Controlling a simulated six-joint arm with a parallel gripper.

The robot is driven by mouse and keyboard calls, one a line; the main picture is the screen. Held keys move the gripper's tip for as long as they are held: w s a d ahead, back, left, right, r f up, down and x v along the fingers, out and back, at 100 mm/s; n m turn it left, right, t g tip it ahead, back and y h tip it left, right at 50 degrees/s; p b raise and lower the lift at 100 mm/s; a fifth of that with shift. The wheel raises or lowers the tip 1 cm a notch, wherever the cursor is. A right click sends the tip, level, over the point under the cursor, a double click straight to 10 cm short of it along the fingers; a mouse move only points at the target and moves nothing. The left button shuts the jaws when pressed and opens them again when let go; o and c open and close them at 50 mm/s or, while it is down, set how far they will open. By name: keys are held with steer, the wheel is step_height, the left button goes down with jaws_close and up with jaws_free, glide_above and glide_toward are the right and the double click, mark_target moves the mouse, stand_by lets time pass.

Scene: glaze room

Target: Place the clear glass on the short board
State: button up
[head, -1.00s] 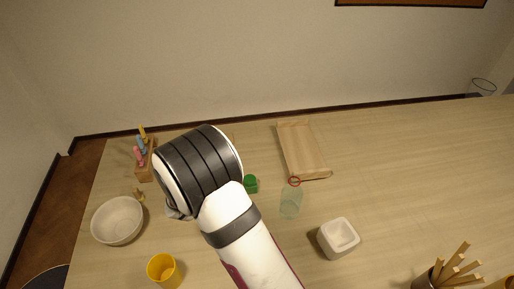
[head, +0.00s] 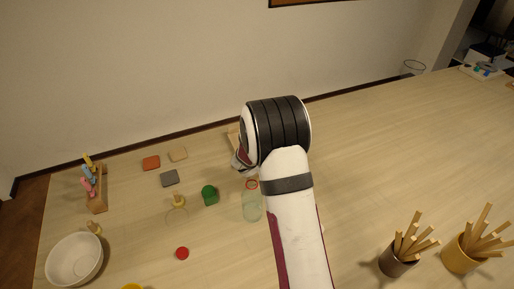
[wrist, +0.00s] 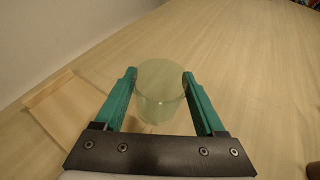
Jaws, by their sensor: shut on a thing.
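The clear glass (wrist: 160,95) is between the two teal fingers of my gripper (wrist: 160,76) in the wrist view, and they are shut on it. The short board (wrist: 68,108) is pale wood with a raised edge. It lies left of the held glass in the wrist view, and the glass appears beside it, not over it. In the head view my arm hides the glass, the fingers and nearly all of the board; only a sliver of board (head: 233,138) shows.
A greenish clear bottle with a red ring (head: 251,207) stands just in front of my wrist. A green object (head: 210,195), small tiles (head: 170,178) and a red disc (head: 182,253) lie left. Cups of sticks (head: 398,260) stand front right.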

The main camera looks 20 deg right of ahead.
steer(key=w+a+f, duration=0.1)
steer(key=w+a, duration=0.1)
steer(key=w+a+f, duration=0.4)
steer(key=shift+w+f, duration=0.2)
steer(key=shift+w, duration=0.2)
steer(key=f, duration=0.4)
steer(key=shift+w+a+f, duration=0.1)
steer(key=shift+w+a, duration=0.05)
steer(key=shift+a, duration=0.05)
steer(key=shift+f, duration=0.15)
steer(key=o, duration=1.5)
steer(key=shift+o, duration=0.2)
steer(key=shift+a+r, duration=0.25)
steer(key=v, duration=1.1)
steer(key=shift+s+a, duration=0.15)
steer(key=shift+s, duration=0.1)
